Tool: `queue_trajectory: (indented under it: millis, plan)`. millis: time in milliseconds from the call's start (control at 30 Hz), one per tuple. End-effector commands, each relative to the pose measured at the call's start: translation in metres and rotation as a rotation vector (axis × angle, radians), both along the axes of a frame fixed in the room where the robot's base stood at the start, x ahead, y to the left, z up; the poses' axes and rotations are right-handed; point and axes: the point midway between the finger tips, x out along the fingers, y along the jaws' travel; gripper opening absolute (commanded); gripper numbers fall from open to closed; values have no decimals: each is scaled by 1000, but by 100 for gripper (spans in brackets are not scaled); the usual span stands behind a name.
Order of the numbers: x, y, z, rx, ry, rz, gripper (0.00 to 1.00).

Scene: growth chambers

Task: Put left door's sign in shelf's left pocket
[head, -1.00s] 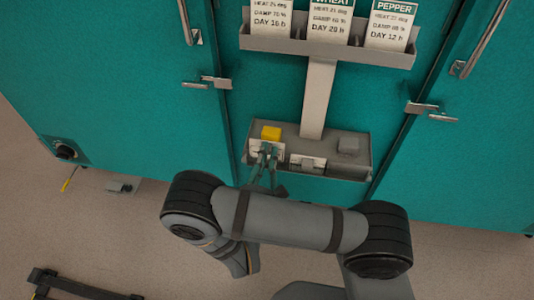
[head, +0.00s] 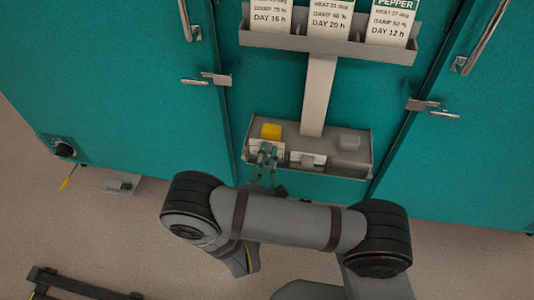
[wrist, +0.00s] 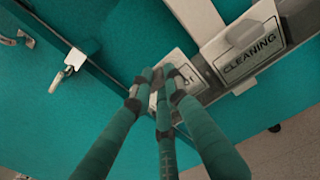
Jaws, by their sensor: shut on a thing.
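A second white sign (head: 312,159), reading CLEANING in the wrist view (wrist: 250,45), stands in the shelf's middle, to the right of my gripper.
A grey block (head: 349,142) is at the shelf's right. A grey upper rack (head: 330,47) holds several crop cards. Teal doors with handles (head: 190,20) and latches (head: 215,79) stand on both sides. A small grey plate (head: 122,185) lies on the floor at left.

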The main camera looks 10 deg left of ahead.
Motion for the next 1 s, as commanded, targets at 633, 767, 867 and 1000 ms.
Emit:
queue_trajectory:
  millis: [633, 767, 867, 1000]
  plan:
    - [0, 0, -10, 0, 0, 0, 0]
    - [0, 0, -10, 0, 0, 0, 0]
    - [0, 0, -10, 0, 0, 0, 0]
    - [0, 0, -11, 0, 0, 0, 0]
